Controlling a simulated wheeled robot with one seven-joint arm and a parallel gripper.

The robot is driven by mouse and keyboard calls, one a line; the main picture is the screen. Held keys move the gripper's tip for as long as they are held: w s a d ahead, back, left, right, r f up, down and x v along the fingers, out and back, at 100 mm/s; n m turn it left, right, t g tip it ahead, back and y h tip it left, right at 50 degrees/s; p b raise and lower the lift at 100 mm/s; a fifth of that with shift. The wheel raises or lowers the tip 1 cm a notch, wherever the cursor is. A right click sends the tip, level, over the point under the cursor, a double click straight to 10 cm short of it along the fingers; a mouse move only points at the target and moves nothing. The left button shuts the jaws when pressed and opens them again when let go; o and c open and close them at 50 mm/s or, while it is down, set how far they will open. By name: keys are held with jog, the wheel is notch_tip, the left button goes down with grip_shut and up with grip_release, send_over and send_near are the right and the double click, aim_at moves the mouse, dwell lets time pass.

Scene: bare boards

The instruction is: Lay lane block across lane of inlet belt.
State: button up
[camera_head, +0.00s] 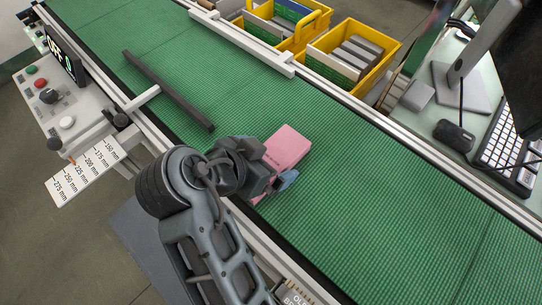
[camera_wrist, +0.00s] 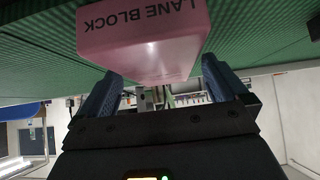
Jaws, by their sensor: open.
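The lane block (camera_head: 288,148) is a pink block on the green inlet belt (camera_head: 400,190), right of my gripper in the head view. In the wrist view the lane block (camera_wrist: 145,40) shows its printed name upside down and fills the upper middle. My gripper (camera_head: 275,182) is low at the belt's near side, beside the block. In the wrist view its two blue fingers (camera_wrist: 155,85) stand apart, with the block's near end before or between them. I cannot tell whether the fingers touch the block.
A dark guide bar (camera_head: 168,90) slants over the belt at upper left. A pale rail (camera_head: 240,42) lies along the far edge, with yellow crates (camera_head: 350,58) beyond. A control panel (camera_head: 50,95) and millimetre scale (camera_head: 88,173) are at left. The belt at right is clear.

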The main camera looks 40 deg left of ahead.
jog(key=shift+f, duration=0.1)
jog(key=c, duration=1.1)
